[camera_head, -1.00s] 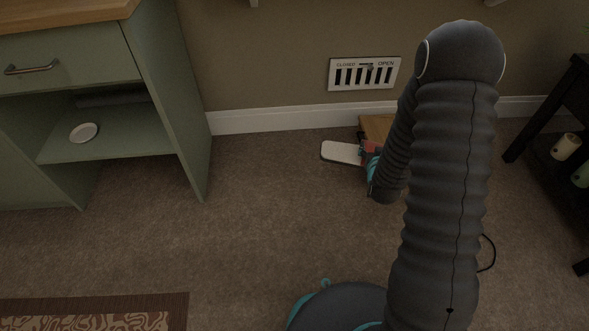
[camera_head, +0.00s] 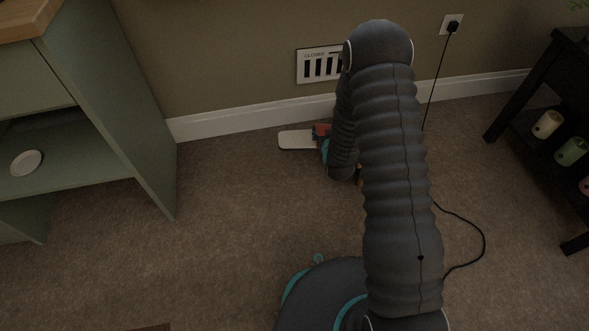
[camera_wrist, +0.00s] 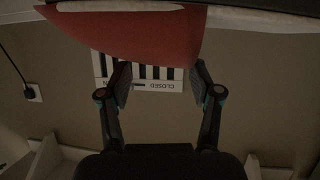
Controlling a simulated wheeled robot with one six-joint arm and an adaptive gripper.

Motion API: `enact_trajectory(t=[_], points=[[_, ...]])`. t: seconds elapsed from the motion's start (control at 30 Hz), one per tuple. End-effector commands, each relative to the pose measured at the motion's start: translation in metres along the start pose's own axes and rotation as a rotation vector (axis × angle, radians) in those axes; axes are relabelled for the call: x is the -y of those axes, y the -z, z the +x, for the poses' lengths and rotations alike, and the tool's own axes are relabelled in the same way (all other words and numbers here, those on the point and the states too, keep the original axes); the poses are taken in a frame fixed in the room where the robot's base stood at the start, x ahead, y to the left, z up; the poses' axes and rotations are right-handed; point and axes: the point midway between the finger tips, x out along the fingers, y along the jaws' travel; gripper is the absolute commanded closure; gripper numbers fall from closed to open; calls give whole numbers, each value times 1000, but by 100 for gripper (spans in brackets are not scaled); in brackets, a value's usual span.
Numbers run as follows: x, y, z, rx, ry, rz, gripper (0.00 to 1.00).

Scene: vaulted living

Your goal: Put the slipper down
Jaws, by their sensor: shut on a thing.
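The slipper (camera_head: 297,140) has a pale sole and a red upper. In the head view its sole points left, near the white skirting board under the vent, and my arm hides its right end. In the wrist view the red upper of the slipper (camera_wrist: 130,32) fills the top of the picture. My gripper (camera_wrist: 160,78) has its fingers on the slipper's near edge and is shut on it. In the head view my forearm mostly covers the gripper. I cannot tell whether the slipper touches the carpet.
A green cabinet (camera_head: 140,110) with a white plate (camera_head: 26,163) on its shelf stands left. A vent (camera_head: 320,66) is on the wall. A black cord (camera_head: 482,238) runs from an outlet (camera_head: 452,24) to the carpet. A dark shelf (camera_head: 510,110) stands right.

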Motion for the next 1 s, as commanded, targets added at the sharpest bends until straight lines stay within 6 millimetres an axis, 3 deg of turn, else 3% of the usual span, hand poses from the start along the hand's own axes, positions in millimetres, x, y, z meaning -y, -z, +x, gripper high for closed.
enact_trajectory(t=[0.03,0.1,0.3,0.63,1.0], points=[[19,-16,13,1,25,-17,100],[38,-30,25,-2,50,-37,100],[72,-56,43,-7,91,-71,100],[79,-104,64,-7,96,-77,100],[80,-134,76,-7,96,-77,100]])
